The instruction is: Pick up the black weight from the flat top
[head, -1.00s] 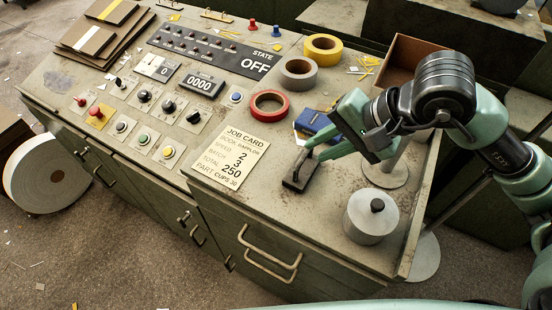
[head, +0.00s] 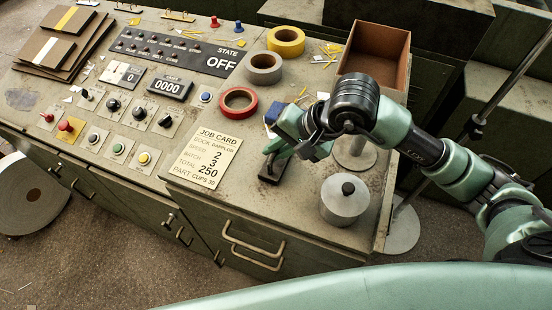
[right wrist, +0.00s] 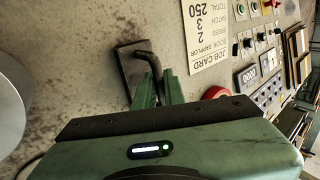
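The black weight (head: 271,172) is a flat dark block with a bar handle. It rests on the worn flat top (head: 300,225), to the right of the job card. My right gripper (head: 279,150) is low over it, with the fingertips at the handle. In the right wrist view, the weight (right wrist: 130,72) lies just beyond the two green fingers (right wrist: 160,82), and its handle reaches in between the fingertips. I cannot tell whether the fingers press on the handle. My left gripper is out of view.
A round grey metal pot with a black knob (head: 344,201) stands close on the right. The job card (head: 214,157) lies to the left, with a red tape roll (head: 239,101) behind it. A blue item (head: 272,115) and an open cardboard box (head: 373,52) are farther back.

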